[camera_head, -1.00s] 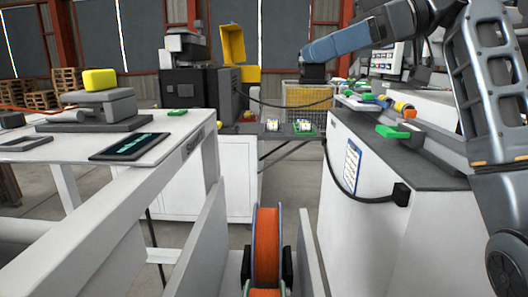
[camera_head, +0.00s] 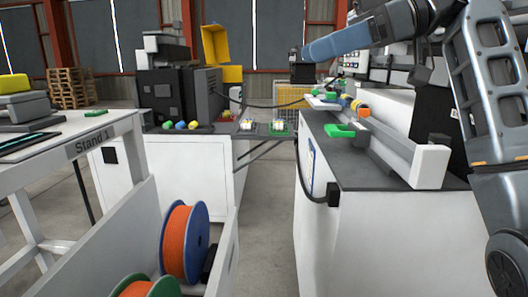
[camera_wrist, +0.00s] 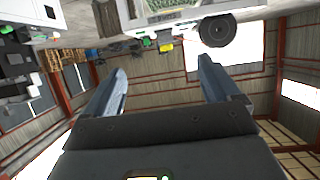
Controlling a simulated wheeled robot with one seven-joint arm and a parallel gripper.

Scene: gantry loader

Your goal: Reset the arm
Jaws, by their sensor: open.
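My arm reaches in from the right of the head view, with its blue-grey links bent at the upper right and a link stretching left across the top. My gripper shows in the wrist view (camera_wrist: 160,82). Its two fingers are wide apart with nothing between them. The wrist view is upside down, with the hall's roof and walls filling its lower part. In the head view the fingertips are not clearly seen.
A stand table (camera_head: 72,134) labelled Stand 1 is at left. Orange spools (camera_head: 184,243) sit in a white trough below it. A grey-topped counter (camera_head: 345,165) is close at right, with a green part (camera_head: 340,131) on it. Bare floor (camera_head: 262,215) lies between.

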